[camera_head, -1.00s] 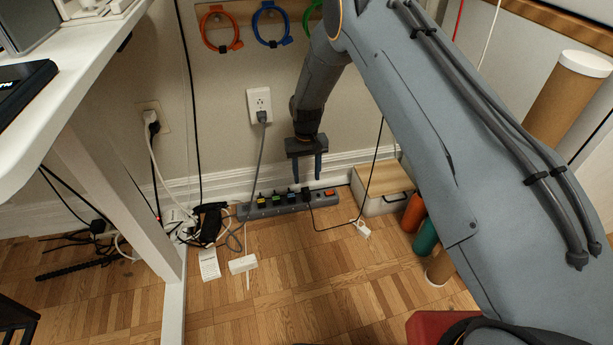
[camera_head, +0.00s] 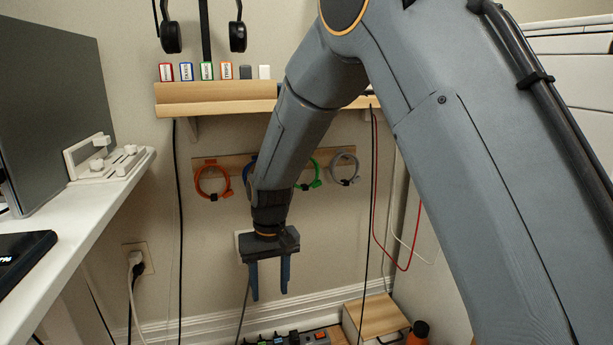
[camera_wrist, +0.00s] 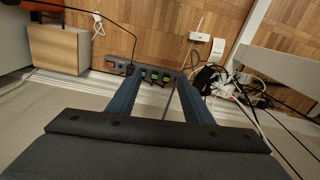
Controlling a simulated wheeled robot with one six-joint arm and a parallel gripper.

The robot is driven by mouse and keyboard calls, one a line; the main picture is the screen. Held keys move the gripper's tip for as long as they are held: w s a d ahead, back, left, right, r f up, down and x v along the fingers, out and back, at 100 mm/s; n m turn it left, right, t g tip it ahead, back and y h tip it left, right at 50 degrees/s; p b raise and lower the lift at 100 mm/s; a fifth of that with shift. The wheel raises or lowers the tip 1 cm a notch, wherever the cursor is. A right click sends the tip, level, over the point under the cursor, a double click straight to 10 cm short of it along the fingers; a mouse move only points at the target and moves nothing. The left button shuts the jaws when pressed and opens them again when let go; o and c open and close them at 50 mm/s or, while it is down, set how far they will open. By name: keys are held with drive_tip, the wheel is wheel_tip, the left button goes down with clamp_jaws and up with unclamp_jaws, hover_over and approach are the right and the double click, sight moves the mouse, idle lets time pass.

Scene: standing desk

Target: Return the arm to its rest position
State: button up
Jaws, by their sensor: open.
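My gripper (camera_head: 269,279) hangs in the middle of the head view, pointing down in front of the wall. Its two fingers are apart with nothing between them. My arm runs from it up and over to the right side. In the wrist view my gripper (camera_wrist: 160,95) is open and empty, with the power strip (camera_wrist: 148,75) beyond its fingers. The power strip (camera_head: 313,336) also shows at the bottom edge of the head view, below my gripper and apart from it.
A white desk (camera_head: 95,215) with a monitor (camera_head: 55,110) stands at left. A wooden shelf (camera_head: 215,100) and hanging cable loops, one orange (camera_head: 197,188), are on the wall behind my arm. A wooden-topped box (camera_head: 375,318) is on the floor. Cables hang nearby.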

drive_tip(key=s+d+r+n+p, duration=0.1)
drive_tip(key=s+d+r, duration=0.1)
drive_tip(key=s+r, duration=1.15)
drive_tip(key=s+d+r+n+y+p, duration=0.1)
drive_tip(key=s+d, duration=0.2)
drive_tip(key=s, duration=0.6)
drive_tip(key=s+d+r, duration=0.2)
drive_tip(key=s, duration=0.6)
drive_tip(key=d+r+m+p, duration=0.2)
drive_tip(key=d+r+p, duration=0.5)
drive_tip(key=p, duration=0.5)
drive_tip(key=d+r+m+h+p, duration=0.1)
drive_tip(key=d+r+m+p, duration=0.1)
drive_tip(key=d+r+p, duration=0.5)
drive_tip(key=d+r+m+p, duration=0.2)
drive_tip(key=d+r+p, duration=0.5)
drive_tip(key=r+p, duration=0.7)
drive_tip(key=p, duration=0.5)
drive_tip(key=shift+s+r+m+h, duration=0.2)
drive_tip(key=shift+s+m+h, duration=0.05)
drive_tip(key=shift+m+h, duration=0.05)
drive_tip(key=shift+c, duration=0.3)
